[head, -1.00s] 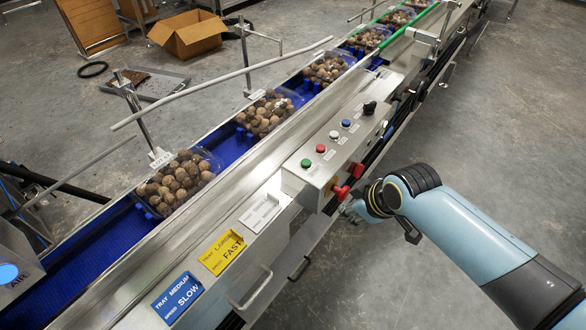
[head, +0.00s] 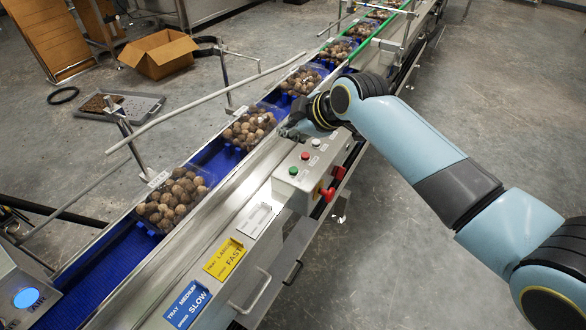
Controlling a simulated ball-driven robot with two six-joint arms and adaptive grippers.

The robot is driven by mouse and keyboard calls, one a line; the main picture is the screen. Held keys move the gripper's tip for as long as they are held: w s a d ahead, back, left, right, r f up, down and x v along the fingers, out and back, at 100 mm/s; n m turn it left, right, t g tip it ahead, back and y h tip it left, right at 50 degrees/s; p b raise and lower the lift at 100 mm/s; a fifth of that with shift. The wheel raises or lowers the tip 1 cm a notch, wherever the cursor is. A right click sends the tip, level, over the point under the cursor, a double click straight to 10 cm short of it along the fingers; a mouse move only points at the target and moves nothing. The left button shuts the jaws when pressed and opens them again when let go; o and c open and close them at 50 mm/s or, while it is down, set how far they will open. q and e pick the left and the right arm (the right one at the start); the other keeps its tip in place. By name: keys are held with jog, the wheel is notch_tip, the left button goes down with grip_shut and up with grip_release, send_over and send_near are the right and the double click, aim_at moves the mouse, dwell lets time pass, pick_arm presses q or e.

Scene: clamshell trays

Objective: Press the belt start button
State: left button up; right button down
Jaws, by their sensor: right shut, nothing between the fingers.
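The control box (head: 283,183) is a grey metal box on the near side of the conveyor. On its top are a green button (head: 293,170), a red button (head: 305,156) and a white button (head: 316,143); their labels are too small to read. My right arm hides the far end of the box, with the blue button and black knob. My left gripper is not in view.
Clear trays of brown round items (head: 172,203) stand in a row on the blue belt (head: 110,262). A bent guide rail (head: 215,95) runs along the far side. Yellow (head: 224,259) and blue (head: 187,304) speed plates lie on the near rail. A cardboard box (head: 158,56) sits on the floor.

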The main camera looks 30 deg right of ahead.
jog(key=b, duration=0.7)
send_over(291, 171)
notch_tip(291, 171, down, 7)
jog(key=shift+f, duration=0.2)
jog(key=shift+f+b, duration=0.6)
jog(key=shift+f, duration=0.15)
dwell(0.5)
jog(key=shift+f, duration=0.35)
